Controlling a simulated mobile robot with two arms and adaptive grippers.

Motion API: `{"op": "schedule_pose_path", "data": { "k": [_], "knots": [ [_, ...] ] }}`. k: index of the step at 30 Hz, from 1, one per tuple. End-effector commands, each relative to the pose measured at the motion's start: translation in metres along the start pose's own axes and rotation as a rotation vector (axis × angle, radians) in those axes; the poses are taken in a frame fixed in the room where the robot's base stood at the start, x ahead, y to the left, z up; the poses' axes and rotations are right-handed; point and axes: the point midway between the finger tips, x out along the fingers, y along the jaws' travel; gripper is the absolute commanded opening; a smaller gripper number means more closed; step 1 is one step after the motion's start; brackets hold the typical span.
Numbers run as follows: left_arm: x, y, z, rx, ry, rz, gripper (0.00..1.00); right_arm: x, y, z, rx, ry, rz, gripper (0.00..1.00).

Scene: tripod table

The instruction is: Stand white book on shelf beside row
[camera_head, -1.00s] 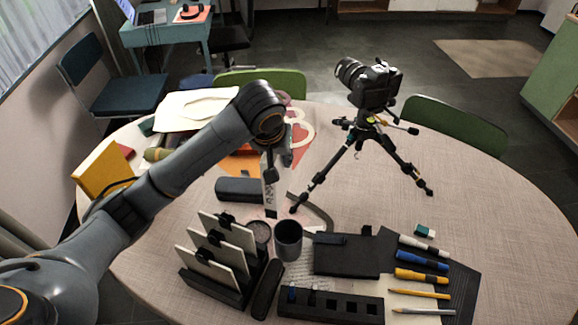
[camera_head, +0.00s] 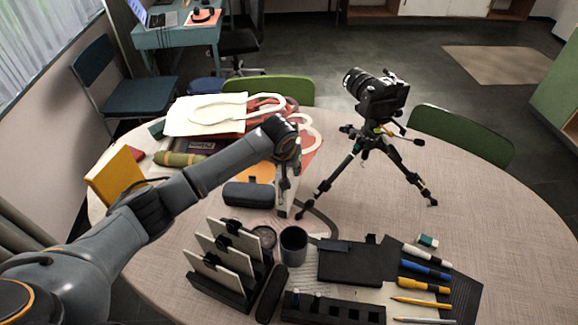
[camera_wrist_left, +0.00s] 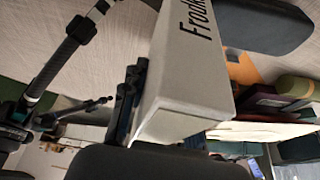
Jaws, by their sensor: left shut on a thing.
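The white book (camera_head: 284,205) hangs in my left gripper (camera_head: 288,180) over the middle of the table, left of the tripod. In the left wrist view the white book (camera_wrist_left: 185,80) fills the centre, with dark lettering on one face. A dark finger (camera_wrist_left: 127,98) lies along its left side. The gripper is shut on it; in the head view the gripper and wrist hide its upper part. I cannot tell whether its lower end touches the table. My right gripper is not in view. I cannot make out a shelf with a row of books.
A camera on a tripod (camera_head: 372,150) stands close right of the book. A dark case (camera_head: 248,194), mug (camera_head: 293,246) and black rack of white cards (camera_head: 222,278) surround it. A yellow book (camera_head: 117,180) stands at left. Pens (camera_head: 425,270) lie at right. The right tabletop is clear.

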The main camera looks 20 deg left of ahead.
Motion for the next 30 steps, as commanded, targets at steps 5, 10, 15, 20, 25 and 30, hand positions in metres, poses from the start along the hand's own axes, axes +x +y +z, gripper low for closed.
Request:
{"op": "schedule_pose_path", "data": {
  "k": [5,10,15,20,25,30],
  "knots": [
    [-0.001,0.001,-0.002,0.000,0.005,0.002,0.00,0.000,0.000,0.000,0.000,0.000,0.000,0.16],
    [0.002,0.001,-0.001,-0.001,0.004,0.002,0.00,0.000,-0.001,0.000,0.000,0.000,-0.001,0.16],
    [0.003,0.000,0.001,0.000,0.000,0.000,0.52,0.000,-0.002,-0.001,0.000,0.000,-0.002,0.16],
    [0.003,0.000,0.001,0.000,0.000,0.000,0.52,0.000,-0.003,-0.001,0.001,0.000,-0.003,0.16],
    [-0.001,0.000,0.000,0.000,0.001,0.000,0.52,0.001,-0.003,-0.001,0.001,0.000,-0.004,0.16],
    [-0.025,0.000,-0.001,0.001,0.004,0.002,0.52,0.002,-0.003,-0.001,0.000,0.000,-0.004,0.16]
  ]
}}
